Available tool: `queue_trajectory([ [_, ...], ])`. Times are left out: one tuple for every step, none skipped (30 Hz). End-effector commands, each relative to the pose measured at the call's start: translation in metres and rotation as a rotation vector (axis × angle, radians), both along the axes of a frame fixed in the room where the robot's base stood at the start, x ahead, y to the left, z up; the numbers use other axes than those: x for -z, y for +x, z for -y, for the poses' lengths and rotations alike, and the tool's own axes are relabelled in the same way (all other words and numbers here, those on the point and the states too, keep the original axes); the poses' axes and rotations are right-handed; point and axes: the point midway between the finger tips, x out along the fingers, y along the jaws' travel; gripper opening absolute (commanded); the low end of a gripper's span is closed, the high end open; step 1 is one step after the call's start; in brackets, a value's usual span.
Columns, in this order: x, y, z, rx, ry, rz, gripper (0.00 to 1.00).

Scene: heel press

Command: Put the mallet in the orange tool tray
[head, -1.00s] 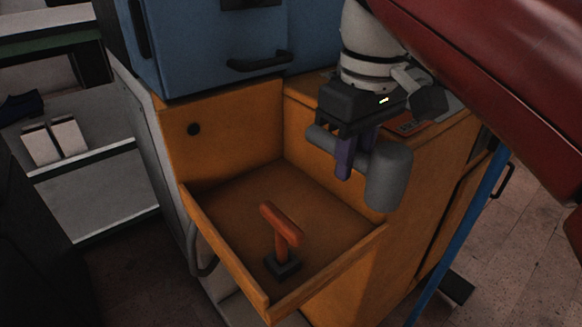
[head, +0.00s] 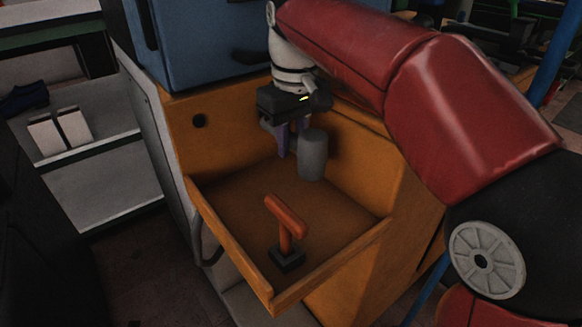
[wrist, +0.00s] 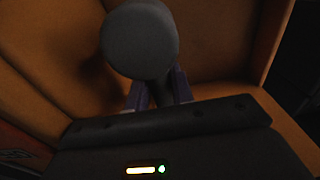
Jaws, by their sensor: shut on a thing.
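The mallet (head: 312,156) has a grey cylindrical head and a dark handle. My gripper (head: 290,143) is shut on its handle, with purple fingers on both sides. The mallet is over the back part of the orange tool tray (head: 340,258), inside its walls. I cannot tell whether it touches the tray floor. In the wrist view the mallet's round grey head (wrist: 140,40) is in front of the fingers (wrist: 157,92), and the orange tray walls surround it. Part of the handle is hidden by the fingers.
An orange-red T-shaped tool (head: 286,222) stands upright on a dark base in the tray's front part. A blue cabinet (head: 200,50) stands above and behind the tray. Shelves with white blocks (head: 60,130) are at left. The tray's middle floor is clear.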

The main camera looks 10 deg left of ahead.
Motion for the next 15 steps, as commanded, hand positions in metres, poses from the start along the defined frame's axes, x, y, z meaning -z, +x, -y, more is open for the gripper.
queue_trajectory([
  [0.005,-0.001,0.000,0.000,0.000,0.000,0.00],
  [0.007,-0.001,0.000,0.000,0.000,0.001,0.00],
  [0.008,0.000,0.000,0.000,0.001,0.002,0.00],
  [0.010,0.000,0.000,0.000,0.001,0.002,0.00],
  [0.013,0.000,0.000,0.000,0.001,0.002,0.00],
  [0.018,-0.001,0.000,0.000,0.000,0.000,0.00],
  [0.023,-0.001,0.001,0.000,0.000,0.000,0.00],
  [0.028,-0.001,0.001,0.000,-0.001,0.001,0.00],
  [0.035,-0.001,0.001,0.000,-0.001,-0.001,0.00],
  [0.040,-0.001,0.001,0.000,0.000,0.000,0.00],
  [0.044,-0.001,0.001,0.000,0.000,0.000,0.00],
  [0.049,-0.001,0.001,0.000,0.000,0.000,0.00],
  [0.052,-0.001,0.001,0.000,0.000,0.001,0.00],
  [0.055,0.001,-0.001,-0.001,0.000,0.001,0.00],
  [0.056,0.002,-0.002,-0.001,0.001,0.001,0.00],
])
